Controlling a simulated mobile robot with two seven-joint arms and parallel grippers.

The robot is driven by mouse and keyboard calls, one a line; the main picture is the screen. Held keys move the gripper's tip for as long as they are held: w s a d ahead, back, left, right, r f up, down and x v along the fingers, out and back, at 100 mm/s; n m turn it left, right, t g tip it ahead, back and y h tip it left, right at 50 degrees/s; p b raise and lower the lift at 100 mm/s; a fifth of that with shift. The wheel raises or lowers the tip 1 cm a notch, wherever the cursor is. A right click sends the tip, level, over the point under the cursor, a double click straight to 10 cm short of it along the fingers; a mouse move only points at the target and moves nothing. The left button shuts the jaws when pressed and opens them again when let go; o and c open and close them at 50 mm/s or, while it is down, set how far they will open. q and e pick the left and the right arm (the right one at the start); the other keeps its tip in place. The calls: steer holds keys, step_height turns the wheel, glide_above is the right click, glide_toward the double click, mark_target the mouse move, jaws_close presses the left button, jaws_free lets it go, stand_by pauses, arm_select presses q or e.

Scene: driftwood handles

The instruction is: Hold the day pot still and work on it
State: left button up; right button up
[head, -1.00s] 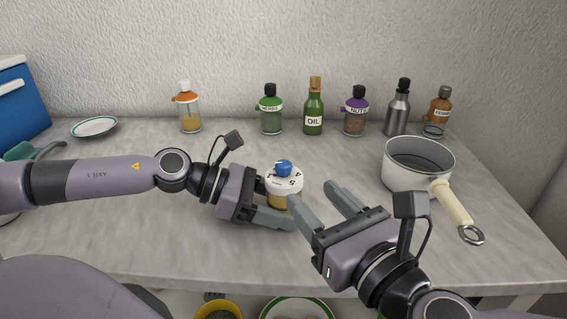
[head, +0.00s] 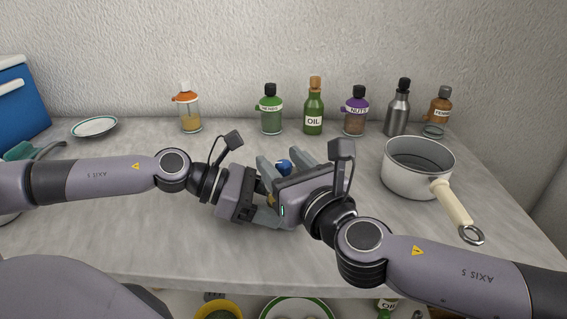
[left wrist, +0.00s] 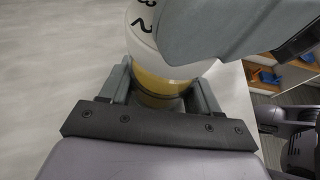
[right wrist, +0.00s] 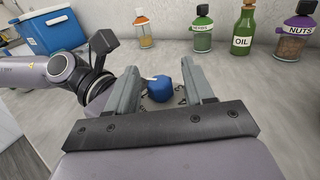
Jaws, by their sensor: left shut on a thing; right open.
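The day pot has a white numbered lid, a yellowish body (left wrist: 155,84) and a blue knob (right wrist: 160,89) on top. It stands on the worktop. My left gripper (left wrist: 162,97) is shut on the pot's body from the left. My right gripper (right wrist: 160,74) is open, with one finger on each side of the blue knob; I cannot tell whether they touch it. In the head view the right gripper (head: 286,160) hides most of the pot, and only the top of the knob shows.
A white saucepan (head: 405,184) stands at the right, its cream handle pointing toward the front. Several jars and bottles, among them the oil bottle (head: 314,112), line the wall. A plate (head: 94,127) and a blue box (head: 24,98) are at the left.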

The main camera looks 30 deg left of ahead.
jaws_close()
steer(key=shift+n+g+y, duration=0.3)
steer(key=shift+g, duration=0.1)
steer(key=n+g, duration=0.2)
steer(key=g, duration=0.1)
steer(key=n+g+y, duration=0.1)
steer(key=n+g, duration=0.1)
steer(key=g, duration=0.1)
steer(key=shift+g+y, duration=0.3)
steer(key=shift+a+n+g+h, duration=0.1)
steer(key=shift+n+g+h, duration=0.15)
steer(key=shift+n+g, duration=1.05)
steer(key=shift+n+g+h, duration=0.25)
steer(key=shift+n+g, duration=0.55)
steer(key=shift+g, duration=1)
steer(key=shift+n+g, duration=0.5)
steer(key=shift+g, duration=0.3)
jaws_free()
